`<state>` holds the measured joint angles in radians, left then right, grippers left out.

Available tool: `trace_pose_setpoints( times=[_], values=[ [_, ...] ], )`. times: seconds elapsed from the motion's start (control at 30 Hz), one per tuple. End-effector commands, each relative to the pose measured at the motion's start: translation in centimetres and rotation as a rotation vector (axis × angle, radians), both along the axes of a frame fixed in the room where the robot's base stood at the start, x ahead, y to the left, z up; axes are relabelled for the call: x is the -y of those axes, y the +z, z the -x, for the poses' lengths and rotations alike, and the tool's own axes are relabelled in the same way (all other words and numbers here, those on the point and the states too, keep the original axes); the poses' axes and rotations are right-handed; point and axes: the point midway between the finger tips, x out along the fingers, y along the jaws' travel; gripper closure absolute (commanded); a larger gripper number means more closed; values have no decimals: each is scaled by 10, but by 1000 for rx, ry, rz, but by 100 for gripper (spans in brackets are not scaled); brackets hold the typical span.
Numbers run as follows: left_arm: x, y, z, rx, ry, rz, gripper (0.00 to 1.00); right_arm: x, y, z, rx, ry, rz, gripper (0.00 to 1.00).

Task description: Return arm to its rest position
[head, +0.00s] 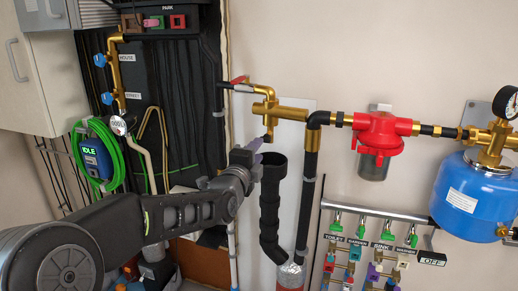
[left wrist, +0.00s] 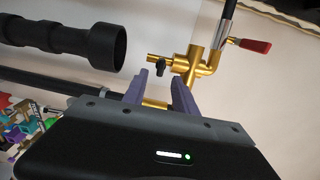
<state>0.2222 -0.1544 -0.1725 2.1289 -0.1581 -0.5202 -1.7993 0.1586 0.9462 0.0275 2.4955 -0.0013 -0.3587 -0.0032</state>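My left arm (head: 150,215) reaches in from the lower left in the head view. My left gripper (head: 256,146) is just below and left of the brass valve body (head: 272,108) and beside the open top of a black drain pipe (head: 270,200). In the left wrist view, the purple fingers of the left gripper (left wrist: 160,84) stand apart, with nothing visibly held between them. The brass valve (left wrist: 195,65) with its red handle (left wrist: 255,45) lies beyond the fingertips. I cannot tell whether the fingers touch the brass. My right gripper is not in view.
A red filter (head: 378,132) and a blue tank (head: 468,195) sit to the right on the pipe line. Labelled green-handled valves (head: 360,230) are below. A black panel (head: 180,100) and a coiled green hose (head: 92,155) are at left. Plain wall shows upper middle.

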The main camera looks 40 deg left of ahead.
Motion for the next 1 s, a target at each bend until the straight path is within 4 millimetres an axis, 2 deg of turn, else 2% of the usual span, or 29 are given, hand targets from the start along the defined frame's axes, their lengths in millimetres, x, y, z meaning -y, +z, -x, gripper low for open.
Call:
trace_pose_setpoints(
  times=[0.57,0.67,0.77,0.83,0.87,0.97,1.0],
  values=[
    [0,0,0,10,0,25,66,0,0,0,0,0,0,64],
    [0,-1,0,34,0,106,66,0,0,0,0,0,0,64],
    [1,-7,0,74,2,274,66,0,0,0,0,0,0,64],
    [8,-19,0,100,2,447,66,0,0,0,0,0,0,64],
    [14,-32,-2,99,2,535,66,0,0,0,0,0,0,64],
    [49,-102,-13,45,17,865,66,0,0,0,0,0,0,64],
    [65,-131,-15,14,34,984,66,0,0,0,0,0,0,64]
  ],
)
